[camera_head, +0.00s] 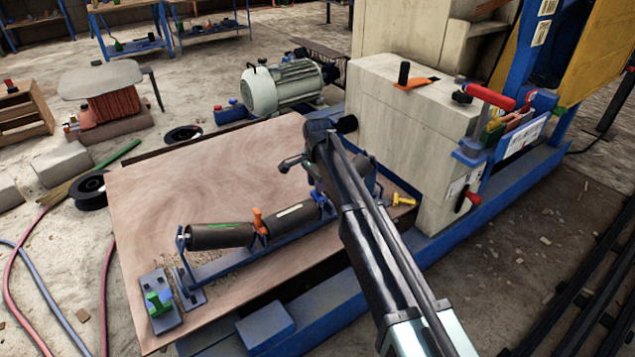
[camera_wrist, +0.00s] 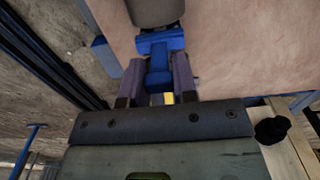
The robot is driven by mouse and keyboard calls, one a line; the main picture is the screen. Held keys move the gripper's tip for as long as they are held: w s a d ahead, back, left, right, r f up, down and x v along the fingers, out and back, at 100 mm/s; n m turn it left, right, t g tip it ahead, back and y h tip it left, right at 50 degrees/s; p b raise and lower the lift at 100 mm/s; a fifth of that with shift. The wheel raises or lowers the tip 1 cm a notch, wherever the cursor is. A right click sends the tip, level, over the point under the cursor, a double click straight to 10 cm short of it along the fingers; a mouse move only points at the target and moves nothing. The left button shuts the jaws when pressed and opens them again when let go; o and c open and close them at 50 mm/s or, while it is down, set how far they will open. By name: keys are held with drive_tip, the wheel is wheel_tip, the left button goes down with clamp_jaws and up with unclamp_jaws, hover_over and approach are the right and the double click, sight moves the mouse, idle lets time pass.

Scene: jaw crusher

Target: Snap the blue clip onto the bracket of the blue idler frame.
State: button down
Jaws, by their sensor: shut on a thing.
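In the wrist view my gripper (camera_wrist: 159,64) is shut on the blue clip (camera_wrist: 158,80), which sits between its two dark fingers. Just beyond the fingertips is a blue bracket (camera_wrist: 160,42) at the end of a grey roller (camera_wrist: 155,10). The clip appears to meet the bracket; I cannot tell whether it is seated. In the head view the blue idler frame (camera_head: 240,262) lies on the wooden board with its rollers (camera_head: 218,236). My arm hides much of its right end and the fingers. An orange clip (camera_head: 259,221) stands between the rollers.
A green clip (camera_head: 158,304) stands on a plate at the wooden board's (camera_head: 150,205) front left. A yellow clip (camera_head: 402,201) lies right of my arm. A pale block-shaped housing (camera_head: 410,130) and a motor (camera_head: 284,88) stand behind. The board's left rear is clear.

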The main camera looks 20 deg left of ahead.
drive_tip(key=shift+f+b, duration=0.5)
drive_tip(key=shift+f, duration=0.1)
drive_tip(key=c, duration=0.8)
unclamp_jaws()
wheel_tip(320, 180, up, 11)
drive_tip(key=p, duration=1.1)
drive_tip(key=shift+r, duration=0.1)
drive_tip(key=shift+f, duration=0.2)
